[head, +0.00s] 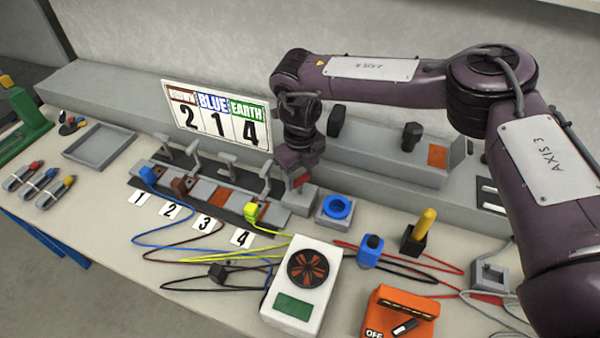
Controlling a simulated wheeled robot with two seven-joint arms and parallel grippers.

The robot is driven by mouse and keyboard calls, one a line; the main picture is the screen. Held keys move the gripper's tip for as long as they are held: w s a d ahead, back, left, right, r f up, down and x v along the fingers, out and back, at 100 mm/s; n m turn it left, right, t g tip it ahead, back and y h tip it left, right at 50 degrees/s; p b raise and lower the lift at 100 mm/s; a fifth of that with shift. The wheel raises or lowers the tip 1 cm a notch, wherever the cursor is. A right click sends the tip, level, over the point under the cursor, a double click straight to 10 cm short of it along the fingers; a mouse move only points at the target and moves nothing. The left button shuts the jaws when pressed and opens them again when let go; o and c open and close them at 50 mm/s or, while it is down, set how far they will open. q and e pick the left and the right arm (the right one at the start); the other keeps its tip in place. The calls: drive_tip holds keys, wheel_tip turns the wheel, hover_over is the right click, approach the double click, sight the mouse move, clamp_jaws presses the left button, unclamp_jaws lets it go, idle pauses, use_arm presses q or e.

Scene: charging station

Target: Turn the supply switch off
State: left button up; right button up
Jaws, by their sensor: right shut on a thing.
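An orange box (395,318) with an "OFF" label stands at the front right, cut by the bottom edge. A black rocker or lever with a pale end (404,327) sits on its face; I take this as the supply switch, though its setting is unclear. My right gripper (299,178) is far from it, pointing down at the right end of the terminal row. It is shut on a small red thing (301,181), mostly hidden by the gripper, above a grey block (297,200). My left gripper is not in view.
A terminal row (221,194) with levers holds blue, brown and yellow-green plugs. A sign (217,116) reads brown 2, blue 1, earth 4. A white meter (306,285), blue ring (337,208), yellow-handled tool (420,228) and loose cables crowd the bench's front. A grey tray (99,146) is at left.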

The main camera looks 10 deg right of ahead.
sight(300, 178)
drive_tip(key=n, duration=0.5)
drive_tip(key=shift+r+n, duration=0.1)
drive_tip(key=shift+n, duration=0.3)
idle(0.4)
drive_tip(key=o, duration=1)
wheel_tip(300, 178, up, 8)
drive_tip(key=shift+f+b, duration=0.15)
drive_tip(key=shift+b, duration=0.65)
